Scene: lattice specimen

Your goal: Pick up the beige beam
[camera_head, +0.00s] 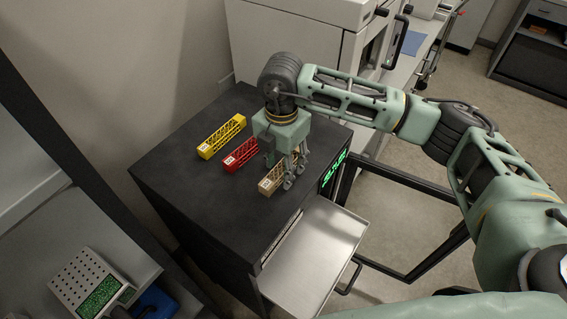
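The beige beam (270,183) is a short lattice bar lying on the dark cabinet top, near its right front edge. My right gripper (292,176) comes down from above over the beam, with its fingers low at the beam's right part. The fingers and the gripper body hide part of the beam. I cannot tell whether the fingers touch or close on it. The beam appears to rest on the surface. My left gripper is not in view.
A red lattice beam (241,155) and a yellow one (222,137) lie to the left of the beige beam on the dark cabinet top (190,178). A metal tray (318,250) sticks out at the cabinet's front. A green-lit display (333,170) is on its side.

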